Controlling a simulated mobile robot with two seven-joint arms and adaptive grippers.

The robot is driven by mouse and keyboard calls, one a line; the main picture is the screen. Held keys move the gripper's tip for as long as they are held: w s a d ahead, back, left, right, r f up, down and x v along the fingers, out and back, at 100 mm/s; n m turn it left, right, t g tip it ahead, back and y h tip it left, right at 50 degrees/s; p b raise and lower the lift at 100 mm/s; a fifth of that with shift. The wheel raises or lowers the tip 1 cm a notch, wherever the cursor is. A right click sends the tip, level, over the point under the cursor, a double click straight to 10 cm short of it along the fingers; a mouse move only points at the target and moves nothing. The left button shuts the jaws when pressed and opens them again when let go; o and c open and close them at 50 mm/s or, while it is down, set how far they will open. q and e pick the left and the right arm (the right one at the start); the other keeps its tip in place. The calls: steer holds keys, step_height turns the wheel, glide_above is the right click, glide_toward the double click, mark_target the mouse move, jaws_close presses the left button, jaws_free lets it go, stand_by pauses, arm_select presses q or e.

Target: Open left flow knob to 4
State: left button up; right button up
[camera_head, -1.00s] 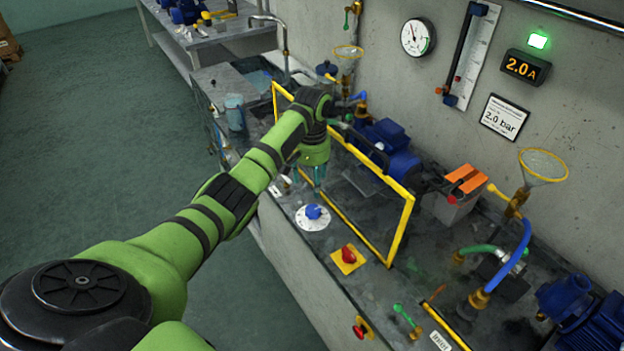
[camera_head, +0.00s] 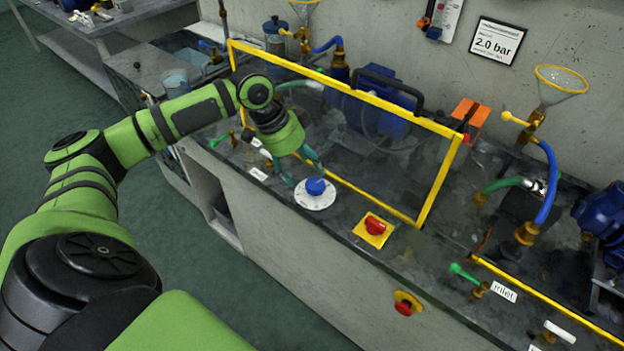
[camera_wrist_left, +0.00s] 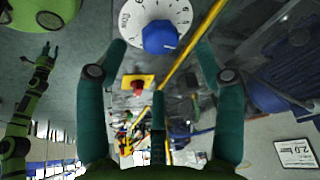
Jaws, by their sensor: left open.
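The blue flow knob (camera_head: 316,186) sits on a round white dial (camera_head: 314,203) at the bench's front edge, left of the yellow plate. In the left wrist view the knob (camera_wrist_left: 160,38) and the numbered dial (camera_wrist_left: 140,10) lie at the top, between the fingertips. My left gripper (camera_head: 300,172) is open just above and beside the knob; its fingers hang down towards it. I cannot tell whether they touch it. The knob's exact setting is too small to read. A small gripper of my right arm (camera_wrist_left: 48,50) shows at the left wrist view's left edge; its jaw state is unclear.
A yellow frame (camera_head: 434,185) stands close behind the dial. A red knob on a yellow plate (camera_head: 373,228) is to the right. A red button (camera_head: 405,304) is on the bench front. A green-handled inlet valve (camera_head: 466,275) is further right.

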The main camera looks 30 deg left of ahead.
mark_target(315, 183)
arm_select(q)
steer(key=x, duration=0.4)
steer(key=shift+w+d, duration=0.15)
steer(key=shift+d, duration=0.15)
steer(key=shift+w+f, duration=0.1)
steer(key=shift+f, duration=0.65)
steer(key=shift+d, duration=0.1)
steer(key=shift+r, duration=0.1)
steer(key=c, duration=1.1)
arm_select(e)
steer(key=shift+s+r, duration=0.25)
steer(key=shift+s, duration=0.35)
